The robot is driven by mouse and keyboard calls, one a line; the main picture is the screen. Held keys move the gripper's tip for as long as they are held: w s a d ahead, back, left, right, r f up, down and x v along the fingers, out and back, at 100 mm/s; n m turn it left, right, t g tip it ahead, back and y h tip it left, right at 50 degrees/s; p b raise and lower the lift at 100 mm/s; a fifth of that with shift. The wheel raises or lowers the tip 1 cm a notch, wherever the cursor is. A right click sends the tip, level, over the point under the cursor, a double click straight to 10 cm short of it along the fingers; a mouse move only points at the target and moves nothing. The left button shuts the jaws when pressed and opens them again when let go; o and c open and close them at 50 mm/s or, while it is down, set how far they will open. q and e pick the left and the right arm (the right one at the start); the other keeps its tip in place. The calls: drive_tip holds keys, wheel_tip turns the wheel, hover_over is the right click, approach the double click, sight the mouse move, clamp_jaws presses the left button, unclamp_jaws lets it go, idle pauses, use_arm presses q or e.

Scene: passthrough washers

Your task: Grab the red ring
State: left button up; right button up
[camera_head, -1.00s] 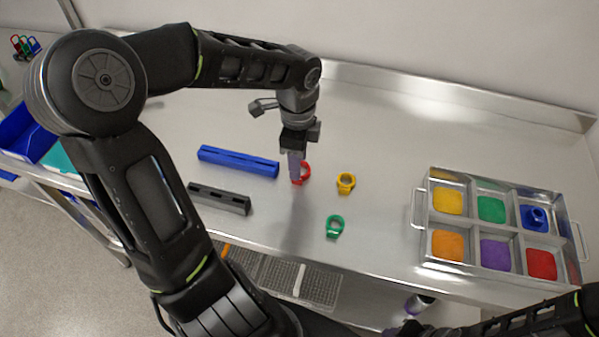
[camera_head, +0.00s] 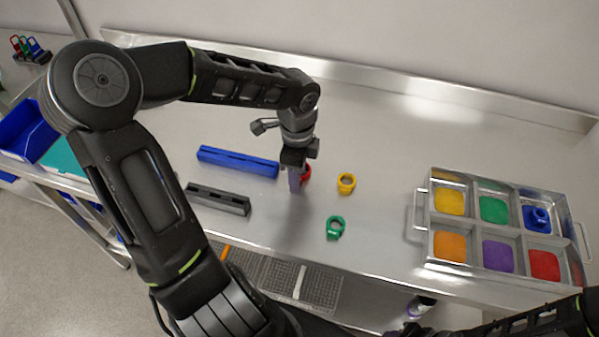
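The red ring (camera_head: 307,174) lies on the steel table, partly hidden behind the fingers of my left gripper (camera_head: 295,181). The gripper points down at the ring, its fingers overlapping the ring's left side in the picture. I cannot tell whether the fingers touch the ring or how far apart they are. My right arm shows at the lower right corner; its gripper cannot be made out.
A blue bar (camera_head: 238,161) and a dark slotted bar (camera_head: 218,198) lie to the left.

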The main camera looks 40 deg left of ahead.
use_arm(q)
drive_tip(key=shift+c, duration=0.2)
clamp_jaws()
idle(0.4)
